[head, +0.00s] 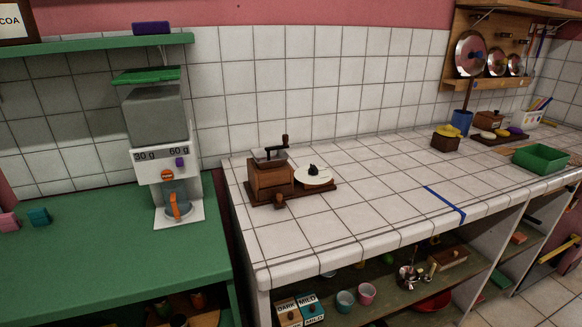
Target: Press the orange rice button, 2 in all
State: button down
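A white and grey dispenser (158,130) with a green lid stands on the green counter at the left. Its front is marked "30 g" and "60 g". A small orange round button (167,175) sits below the "30 g" side and has tiny unreadable lettering. A purple button (180,162) sits to its upper right, below "60 g". A clear cup with an orange handle (175,205) stands on the dispenser's white base, under the buttons. My gripper is not in view.
The green counter (80,262) is mostly clear, with a pink and a teal block (39,217) at left. A green shelf (80,45) hangs above. A wooden grinder (270,180) stands on the white tiled counter (370,190) to the right.

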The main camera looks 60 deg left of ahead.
aim_at(167, 176)
jog(key=z, duration=0.8)
jog(key=k, duration=1.85)
jog(key=u, duration=1.85)
jog(key=i, duration=1)
jog(key=u, duration=0.05)
